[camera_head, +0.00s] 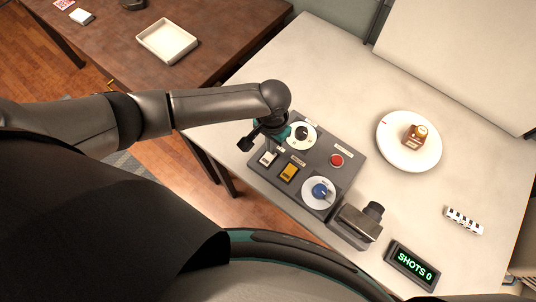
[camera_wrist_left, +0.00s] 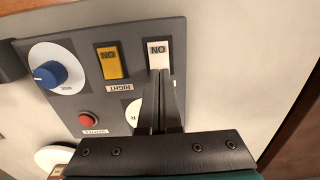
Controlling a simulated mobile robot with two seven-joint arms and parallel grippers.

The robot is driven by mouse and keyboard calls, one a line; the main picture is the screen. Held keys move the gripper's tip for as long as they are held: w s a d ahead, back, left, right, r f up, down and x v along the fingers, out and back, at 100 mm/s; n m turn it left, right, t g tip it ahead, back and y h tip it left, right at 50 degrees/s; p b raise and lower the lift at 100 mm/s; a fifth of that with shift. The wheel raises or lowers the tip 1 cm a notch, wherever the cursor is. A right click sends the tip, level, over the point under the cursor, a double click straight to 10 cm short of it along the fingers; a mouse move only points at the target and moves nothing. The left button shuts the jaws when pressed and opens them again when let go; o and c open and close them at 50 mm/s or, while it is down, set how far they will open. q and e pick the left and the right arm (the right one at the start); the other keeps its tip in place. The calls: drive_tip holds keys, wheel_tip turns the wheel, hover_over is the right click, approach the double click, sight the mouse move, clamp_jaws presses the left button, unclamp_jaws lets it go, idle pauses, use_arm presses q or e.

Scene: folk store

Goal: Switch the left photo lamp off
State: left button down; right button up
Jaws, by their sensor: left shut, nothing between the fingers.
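A dark grey control panel (camera_head: 312,156) lies on the pale table. It bears a white rocker switch (camera_head: 267,158) beside a yellow rocker switch (camera_head: 288,172). In the left wrist view, the white switch (camera_wrist_left: 159,56) and the yellow switch (camera_wrist_left: 111,63) both show the word ON, upside down. The yellow one has a RIGHT label; the white one's label is hidden behind the fingers. My left gripper (camera_wrist_left: 160,78) is shut and empty, its tips at the near end of the white switch; I cannot tell whether they touch. My right gripper and the lamps are out of view.
The panel also holds a white dial (camera_head: 301,136), a red button (camera_head: 336,160) and a blue knob (camera_head: 319,191). A camera (camera_head: 358,224) and a SHOTS 0 display (camera_head: 412,265) stand nearby.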

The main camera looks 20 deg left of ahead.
use_arm(q)
drive_tip(key=shift+f+b, duration=0.5)
drive_tip(key=shift+f, duration=0.4)
drive_tip(key=shift+r, duration=0.1)
wheel_tip(320, 180, up, 5)
drive_tip(key=p, duration=0.6)
drive_tip(key=shift+r+p, duration=0.7)
drive_tip(key=shift+r, duration=0.3)
drive_tip(key=shift+d, duration=0.1)
